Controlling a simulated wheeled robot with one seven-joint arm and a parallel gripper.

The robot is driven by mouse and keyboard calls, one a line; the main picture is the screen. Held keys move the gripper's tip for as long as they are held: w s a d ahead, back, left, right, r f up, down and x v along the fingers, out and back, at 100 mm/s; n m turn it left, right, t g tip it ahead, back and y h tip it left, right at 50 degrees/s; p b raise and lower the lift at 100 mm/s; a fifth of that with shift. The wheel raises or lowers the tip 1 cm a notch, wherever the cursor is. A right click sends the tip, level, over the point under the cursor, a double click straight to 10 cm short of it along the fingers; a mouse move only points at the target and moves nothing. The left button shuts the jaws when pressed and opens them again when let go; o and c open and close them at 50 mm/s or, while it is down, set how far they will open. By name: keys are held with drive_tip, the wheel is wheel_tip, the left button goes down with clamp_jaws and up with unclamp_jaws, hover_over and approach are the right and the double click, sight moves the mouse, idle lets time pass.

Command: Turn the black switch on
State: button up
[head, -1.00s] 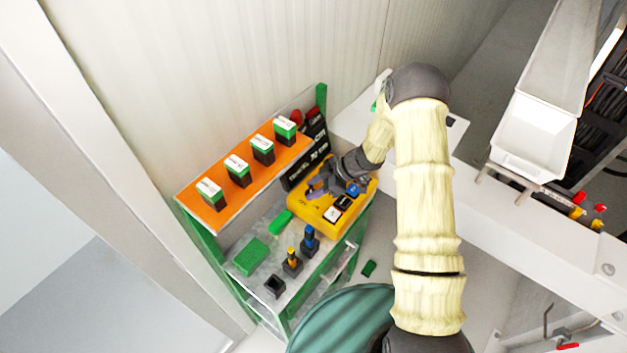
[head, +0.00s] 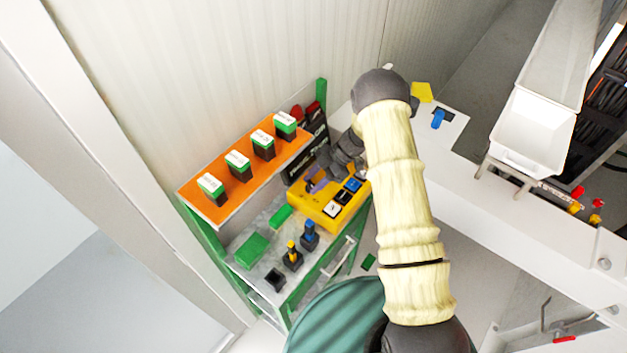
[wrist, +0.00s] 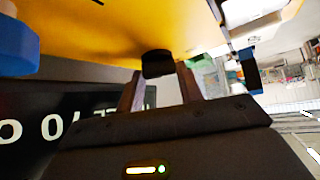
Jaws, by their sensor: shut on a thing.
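A yellow control box (head: 314,211) stands on the grey shelf of the green-framed rack in the head view. Its underside-looking yellow face (wrist: 110,25) fills the top of the wrist view. A black switch knob (wrist: 157,61) sticks out of that face, between my fingertips. My gripper (wrist: 158,76) is shut on the knob, with one dark finger on each side. In the head view my gripper (head: 314,183) is at the back left of the box, and the knob is hidden there.
White, black and blue switches (head: 353,185) sit along the box's right side. A black panel with white lettering (head: 305,160) stands close behind my gripper. An orange shelf (head: 228,192) holds several green-and-black blocks. A blue part (wrist: 18,50) is at the wrist view's left edge.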

drive_tip(key=shift+w+r, duration=0.2)
drive_tip(key=shift+w, duration=0.05)
drive_tip(key=o, duration=1)
drive_tip(key=shift+s, duration=0.15)
drive_tip(key=shift+f, duration=0.2)
drive_tip(key=shift+r, duration=0.1)
drive_tip(key=p+v, duration=0.3)
drive_tip(key=v, duration=0.3)
drive_tip(key=shift+r, duration=0.1)
drive_tip(key=shift+w+d+r+p, duration=0.25)
drive_tip(key=shift+d+r+p, duration=0.15)
drive_tip(key=shift+d, duration=0.1)
drive_tip(key=shift+w+d, duration=0.15)
